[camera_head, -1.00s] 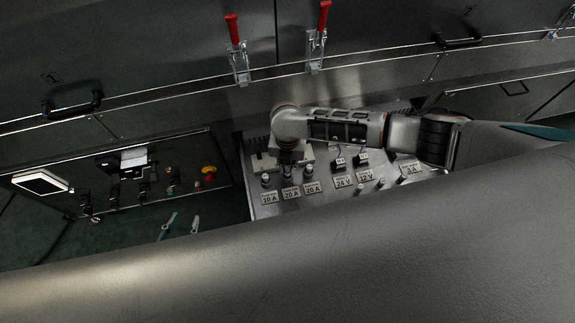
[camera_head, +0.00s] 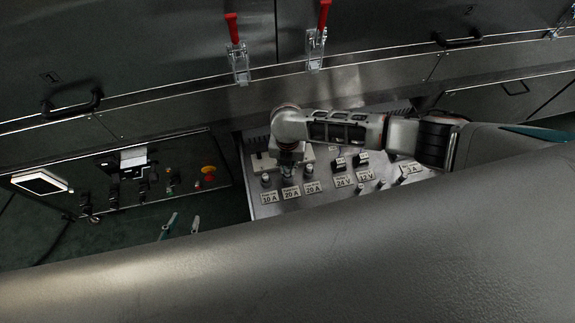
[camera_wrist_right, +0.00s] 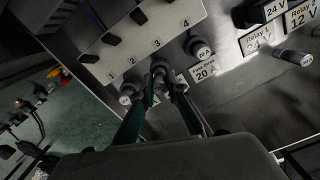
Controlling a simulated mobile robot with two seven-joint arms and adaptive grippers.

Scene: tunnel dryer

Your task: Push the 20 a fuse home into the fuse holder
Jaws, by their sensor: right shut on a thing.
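My right gripper (camera_wrist_right: 162,88) is shut on the knobbed end of the 20 A fuse (camera_wrist_right: 160,70) at the middle of three fuse positions. The fuse holder under it is mostly hidden by the fuse and fingers, so I cannot tell how deep the fuse sits. In the head view, the right gripper (camera_head: 288,172) is over the middle position, above the middle 20 A label (camera_head: 291,193). My left gripper (camera_head: 181,224) shows two teal fingertips standing apart with nothing between them, low at the left. The rest of it is hidden behind my large grey arm.
Other fuse positions stand close on both sides, one at the left (camera_wrist_right: 127,93) and one at the right (camera_wrist_right: 198,47). A pale strip numbered 1 to 4 (camera_wrist_right: 145,38) lies behind them. Relays (camera_head: 362,157) are to the right. A control panel with a red button (camera_head: 208,170) is at the left.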

